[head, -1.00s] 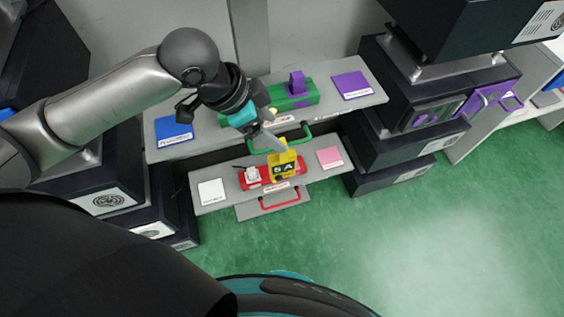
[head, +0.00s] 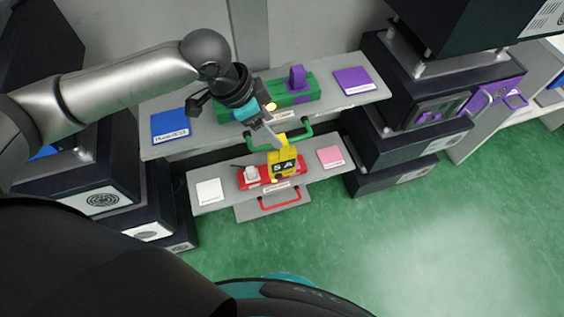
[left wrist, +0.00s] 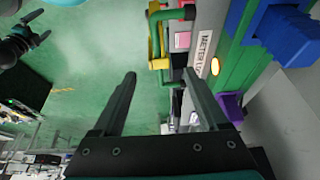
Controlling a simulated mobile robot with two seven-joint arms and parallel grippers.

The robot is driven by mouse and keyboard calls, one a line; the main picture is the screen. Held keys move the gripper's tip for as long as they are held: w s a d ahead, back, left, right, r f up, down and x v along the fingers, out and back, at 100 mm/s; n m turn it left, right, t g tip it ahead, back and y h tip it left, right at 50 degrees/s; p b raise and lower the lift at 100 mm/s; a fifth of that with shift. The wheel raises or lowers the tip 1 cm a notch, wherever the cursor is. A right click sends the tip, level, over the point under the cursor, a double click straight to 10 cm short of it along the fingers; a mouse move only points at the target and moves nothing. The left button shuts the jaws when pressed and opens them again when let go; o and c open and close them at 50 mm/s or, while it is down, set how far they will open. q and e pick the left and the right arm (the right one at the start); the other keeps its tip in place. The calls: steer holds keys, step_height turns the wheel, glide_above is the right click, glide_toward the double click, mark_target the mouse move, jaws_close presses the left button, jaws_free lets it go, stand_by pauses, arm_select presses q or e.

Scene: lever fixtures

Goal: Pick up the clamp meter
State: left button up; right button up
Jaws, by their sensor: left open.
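The clamp meter (head: 283,165) is yellow with a dark "5 A" display. It stands upright at the red fixture on the lower shelf in the head view. In the left wrist view its yellow part (left wrist: 155,45) shows beyond my fingers, next to a green handle. My left gripper (head: 272,138) is open, just above and behind the meter's top. The left wrist view shows its two fingers (left wrist: 160,76) apart with nothing between them. What looks like my right gripper (left wrist: 40,28) is at the upper left there, fingers apart.
A green fixture (head: 308,88) with a purple lever (head: 297,77) sits on the upper shelf, with a green handle (head: 290,135) below it. Blue (head: 170,126), purple (head: 353,81), white (head: 209,192) and pink (head: 330,157) pads lie on the shelves. Dark cabinets flank both sides.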

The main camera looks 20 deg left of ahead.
mark_target(282, 140)
arm_select(q)
steer(key=b+x, duration=0.2)
steer(key=x, duration=0.3)
steer(key=shift+d+f, duration=0.15)
jaws_close()
stand_by(0.5)
stand_by(0.8)
